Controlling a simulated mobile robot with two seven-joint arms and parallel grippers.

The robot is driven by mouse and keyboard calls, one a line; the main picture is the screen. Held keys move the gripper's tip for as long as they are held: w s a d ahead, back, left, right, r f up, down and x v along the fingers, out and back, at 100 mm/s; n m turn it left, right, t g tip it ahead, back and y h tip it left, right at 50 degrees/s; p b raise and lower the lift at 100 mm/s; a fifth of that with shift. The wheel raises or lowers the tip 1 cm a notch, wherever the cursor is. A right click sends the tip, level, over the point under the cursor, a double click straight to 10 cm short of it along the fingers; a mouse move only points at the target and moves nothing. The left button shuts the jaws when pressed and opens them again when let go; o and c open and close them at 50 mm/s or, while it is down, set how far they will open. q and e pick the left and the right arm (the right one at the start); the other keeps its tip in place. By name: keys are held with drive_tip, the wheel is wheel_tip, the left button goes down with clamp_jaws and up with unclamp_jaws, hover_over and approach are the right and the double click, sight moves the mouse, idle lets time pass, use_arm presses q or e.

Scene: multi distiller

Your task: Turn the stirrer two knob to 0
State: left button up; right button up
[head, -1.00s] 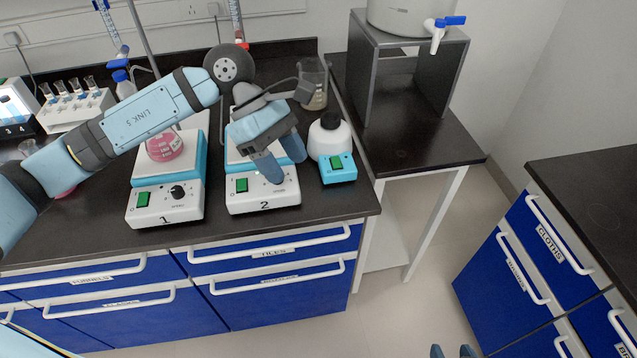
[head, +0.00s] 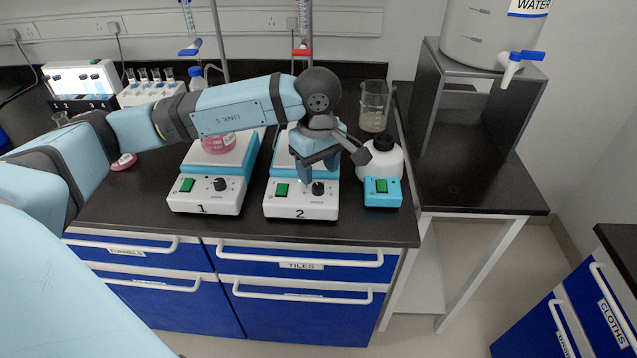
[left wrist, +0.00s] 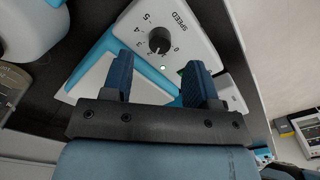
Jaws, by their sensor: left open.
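Stirrer two (head: 286,209) is a white and light-blue hotplate marked 2, with a green switch on the left of its front. Its black knob (head: 318,188) is on the right of the front panel. In the left wrist view the knob (left wrist: 159,40) sits inside a SPEED scale marked up to 5; its pointer seems to lie toward the low numbers, exact setting unclear. My left gripper (head: 318,172) is open above the front panel. In the left wrist view its dark blue fingers (left wrist: 158,75) are spread, with the knob between and beyond them, not gripped. My right gripper is out of view.
Stirrer one (head: 203,202) with a pink flask (head: 218,142) stands to the left. The dark bench front is clear.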

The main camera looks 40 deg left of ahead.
sight(318, 186)
use_arm(q)
drive_tip(key=shift+f, duration=2.15)
drive_tip(key=shift+c, duration=0.5)
drive_tip(key=c, duration=0.8)
drive_tip(key=shift+c, duration=0.2)
